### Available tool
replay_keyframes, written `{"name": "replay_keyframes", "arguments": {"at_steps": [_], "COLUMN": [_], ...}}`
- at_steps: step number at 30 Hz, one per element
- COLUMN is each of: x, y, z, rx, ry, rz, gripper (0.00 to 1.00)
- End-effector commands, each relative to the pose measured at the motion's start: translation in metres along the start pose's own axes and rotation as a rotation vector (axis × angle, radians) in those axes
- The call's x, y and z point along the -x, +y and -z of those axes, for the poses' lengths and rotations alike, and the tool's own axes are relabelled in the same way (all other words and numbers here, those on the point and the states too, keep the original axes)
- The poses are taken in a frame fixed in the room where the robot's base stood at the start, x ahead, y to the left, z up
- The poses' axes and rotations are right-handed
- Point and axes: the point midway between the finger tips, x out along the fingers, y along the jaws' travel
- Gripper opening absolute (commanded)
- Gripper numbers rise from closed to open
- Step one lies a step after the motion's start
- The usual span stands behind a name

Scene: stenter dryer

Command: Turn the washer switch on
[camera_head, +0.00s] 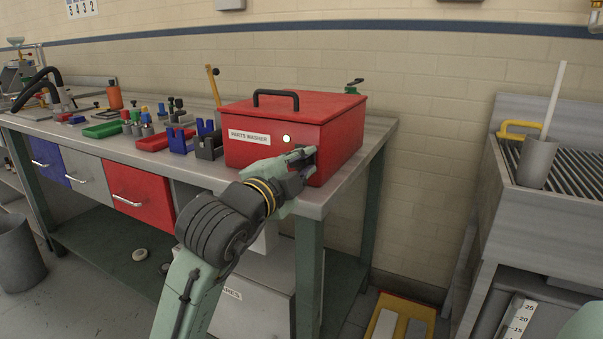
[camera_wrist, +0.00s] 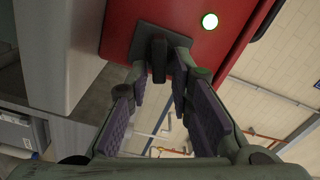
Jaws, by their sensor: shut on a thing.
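The red parts washer (camera_head: 262,137) stands on the bench, with a "PARTS WASHER" label on its front. A round lamp (camera_head: 286,139) beside the label looks bright white; in the wrist view the lamp (camera_wrist: 209,21) glows white with a green rim. The black washer switch (camera_wrist: 159,52), a plate with a lever, is on the red face in the wrist view. My gripper (camera_head: 303,159) is at the washer's front right corner, with its fingers (camera_wrist: 160,72) on either side of the lever and shut on it. In the head view my gripper hides the switch.
The grey bench (camera_head: 330,188) carries blue vises (camera_head: 178,138), a red tray (camera_head: 160,140) and several tools left of the washer. A metal sink (camera_head: 560,205) with a grey cup (camera_head: 536,162) stands at right. A yellow crate (camera_head: 402,318) is on the floor.

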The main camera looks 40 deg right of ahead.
Motion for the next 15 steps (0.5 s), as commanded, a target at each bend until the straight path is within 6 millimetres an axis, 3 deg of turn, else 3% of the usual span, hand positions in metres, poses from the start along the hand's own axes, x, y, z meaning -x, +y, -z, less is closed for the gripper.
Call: {"name": "replay_keyframes", "arguments": {"at_steps": [1,15], "x": [-0.0001,-0.0004], "y": [0.007,0.0103], "z": [0.0002,0.0004], "rx": [-0.042,-0.312], "ry": [0.003,0.005], "rz": [-0.008,-0.01], "gripper": [0.0,0.0]}}
